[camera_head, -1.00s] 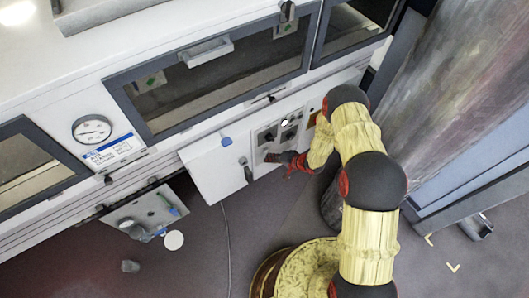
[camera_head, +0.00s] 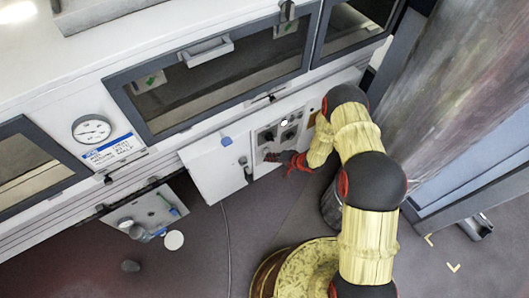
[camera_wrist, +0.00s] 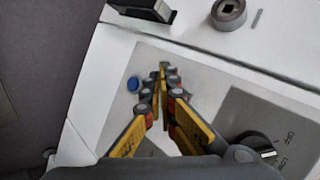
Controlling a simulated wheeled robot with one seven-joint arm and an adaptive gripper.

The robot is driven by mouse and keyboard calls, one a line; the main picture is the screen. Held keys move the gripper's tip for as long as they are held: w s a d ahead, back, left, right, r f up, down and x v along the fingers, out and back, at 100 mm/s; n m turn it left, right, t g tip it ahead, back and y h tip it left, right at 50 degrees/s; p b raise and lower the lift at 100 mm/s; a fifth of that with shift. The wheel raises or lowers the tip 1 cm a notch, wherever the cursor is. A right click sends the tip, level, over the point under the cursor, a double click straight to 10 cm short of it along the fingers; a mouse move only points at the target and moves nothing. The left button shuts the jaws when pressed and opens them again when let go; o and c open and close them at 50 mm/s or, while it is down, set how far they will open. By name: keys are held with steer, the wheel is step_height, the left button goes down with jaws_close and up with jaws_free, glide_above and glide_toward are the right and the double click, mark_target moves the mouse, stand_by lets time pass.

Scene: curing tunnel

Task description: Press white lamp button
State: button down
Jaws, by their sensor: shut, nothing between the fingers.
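A small bright white lamp button (camera_head: 284,123) shows on the control panel (camera_head: 262,138) in the head view. I cannot make it out in the wrist view, where my fingers cover part of the panel. My gripper (camera_wrist: 163,70) is shut and empty, its yellow and grey fingertips together over the grey panel plate. A blue button (camera_wrist: 133,84) sits just left of the fingertips in the wrist view. I cannot tell whether the fingertips touch the panel.
A black rotary switch (camera_wrist: 255,145) with an OFF mark is right of my fingers. A large streaked grey surface (camera_head: 455,90) rises at the right. Loose parts and a white disc (camera_head: 174,240) lie at lower left.

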steer(key=shift+w+a, duration=0.15)
steer(key=shift+w, duration=0.05)
steer(key=shift+w+a, duration=0.2)
steer(key=shift+w, duration=0.2)
stand_by(0.9)
steer(key=shift+s, duration=0.1)
steer(key=shift+s+d, duration=0.45)
steer(key=shift+s, duration=0.15)
steer(key=shift+s, duration=0.1)
steer(key=s+d, duration=0.1)
steer(key=s, duration=0.1)
steer(key=s+d+p, duration=0.1)
steer(key=s, duration=0.1)
steer(key=shift+d, duration=0.4)
stand_by(0.5)
